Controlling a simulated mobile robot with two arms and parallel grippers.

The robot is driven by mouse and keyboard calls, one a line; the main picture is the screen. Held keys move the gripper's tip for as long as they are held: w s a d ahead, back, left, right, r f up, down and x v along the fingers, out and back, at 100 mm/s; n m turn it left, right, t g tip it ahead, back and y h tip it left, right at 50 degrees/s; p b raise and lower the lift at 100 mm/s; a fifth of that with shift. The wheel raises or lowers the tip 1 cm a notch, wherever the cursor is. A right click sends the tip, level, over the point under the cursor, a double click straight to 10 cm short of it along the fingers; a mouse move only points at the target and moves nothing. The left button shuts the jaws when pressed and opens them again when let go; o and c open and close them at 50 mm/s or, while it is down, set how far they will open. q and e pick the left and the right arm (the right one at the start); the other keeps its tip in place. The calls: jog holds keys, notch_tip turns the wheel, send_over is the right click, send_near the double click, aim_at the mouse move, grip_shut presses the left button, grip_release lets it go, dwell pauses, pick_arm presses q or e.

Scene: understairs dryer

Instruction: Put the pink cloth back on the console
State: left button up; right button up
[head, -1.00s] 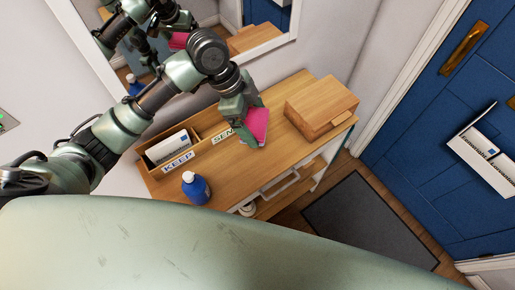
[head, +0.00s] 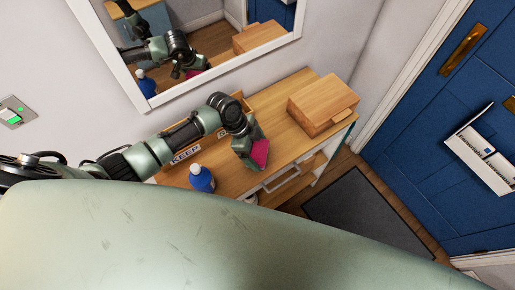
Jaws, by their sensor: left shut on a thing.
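The pink cloth (head: 260,153) is held in my left gripper (head: 251,154), which is shut on it. The cloth and gripper are over the front part of the wooden console (head: 285,150), left of the wooden box. I cannot tell whether the cloth touches the console top. Part of the cloth is hidden behind the gripper. My right gripper is not in view.
A blue bottle (head: 202,179) stands on the console left of the gripper. A wooden box (head: 322,103) sits at the right end. A KEEP-labelled organiser (head: 185,154) is partly behind my arm. A mirror (head: 215,48) hangs behind. A dark mat (head: 365,212) lies before the blue door (head: 440,130).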

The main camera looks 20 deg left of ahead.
pick_arm(q)
jog(key=shift+f, duration=0.1)
jog(key=o, duration=0.9)
jog(key=shift+b+v, duration=1.1)
jog(key=shift+v, duration=5)
jog(key=shift+d, duration=0.1)
